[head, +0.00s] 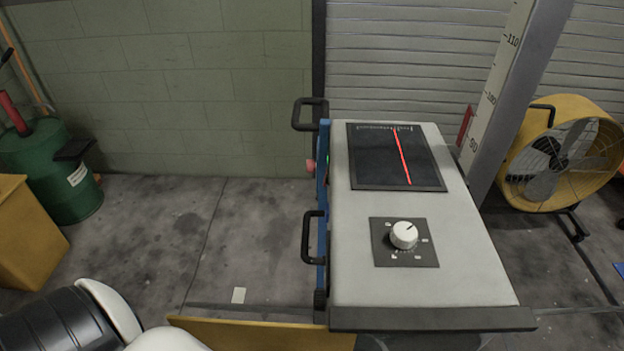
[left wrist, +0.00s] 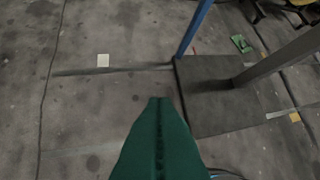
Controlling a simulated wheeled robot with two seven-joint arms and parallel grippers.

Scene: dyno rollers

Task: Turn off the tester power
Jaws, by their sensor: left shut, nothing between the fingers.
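The tester (head: 460,270) is a grey-topped console on a blue frame, right of centre in the head view. Its top has a dark meter (head: 375,165) with a red needle and a white rotary knob (head: 404,235) on a dark plate with small marks. A red button-like part (head: 311,167) sticks out of its left side, near a small green spot. I cannot read the knob's labels. My left gripper (left wrist: 160,101) is shut and empty, above the floor in the left wrist view. In the head view only my left arm shows, low at the left, apart from the tester. My right gripper is not in view.
Black handles (head: 308,238) stick out from the tester's left side. A scale post (head: 515,85) and a yellow fan (head: 560,150) stand to its right. A green drum (head: 60,175) and a yellow box (head: 25,235) are at the left. Floor left of the tester is mostly clear.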

